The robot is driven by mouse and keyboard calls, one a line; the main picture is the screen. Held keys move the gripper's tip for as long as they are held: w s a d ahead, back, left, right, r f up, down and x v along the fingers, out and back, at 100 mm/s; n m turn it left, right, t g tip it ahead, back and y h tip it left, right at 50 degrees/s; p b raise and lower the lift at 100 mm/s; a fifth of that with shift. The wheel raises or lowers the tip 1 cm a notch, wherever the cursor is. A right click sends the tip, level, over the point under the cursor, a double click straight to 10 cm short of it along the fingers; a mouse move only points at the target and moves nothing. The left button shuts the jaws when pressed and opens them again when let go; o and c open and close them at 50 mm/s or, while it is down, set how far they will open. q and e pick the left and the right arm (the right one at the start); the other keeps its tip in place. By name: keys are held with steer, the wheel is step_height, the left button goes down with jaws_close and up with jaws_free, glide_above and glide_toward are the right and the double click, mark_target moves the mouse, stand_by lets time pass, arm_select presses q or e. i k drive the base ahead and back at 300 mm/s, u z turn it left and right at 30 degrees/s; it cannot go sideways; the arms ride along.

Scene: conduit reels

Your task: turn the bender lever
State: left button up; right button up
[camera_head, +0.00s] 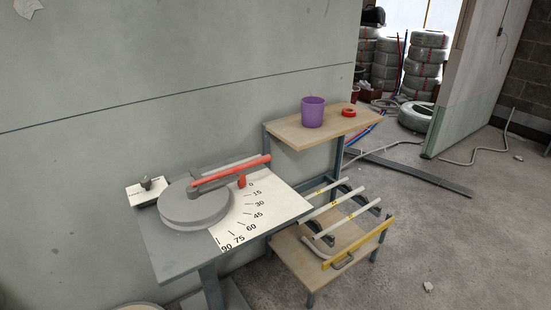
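The bender stands on a grey table (166,256) against the wall. It has a round grey disc (194,207) and a lever (232,171) with a red grip. The lever points to the right and slightly away, close to the 0 mark. A red upright piece (242,181) sits just under the lever. A white angle scale (258,214) marked from 0 to 90 lies beside the disc. A light grey tube (226,164) lies behind the lever, partly hidden by it. Neither of my grippers is in view.
A purple cup (312,113) and a red tape roll (348,112) stand on a wooden shelf table (290,130). A low wooden table (293,262) at the right holds white tubes (338,220) and a yellow level (358,243). Stacked reels (425,65) stand far back. Floor at the right is mostly open.

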mark_target(193, 192)
steer(key=i, duration=0.55)
steer(key=u, duration=0.8)
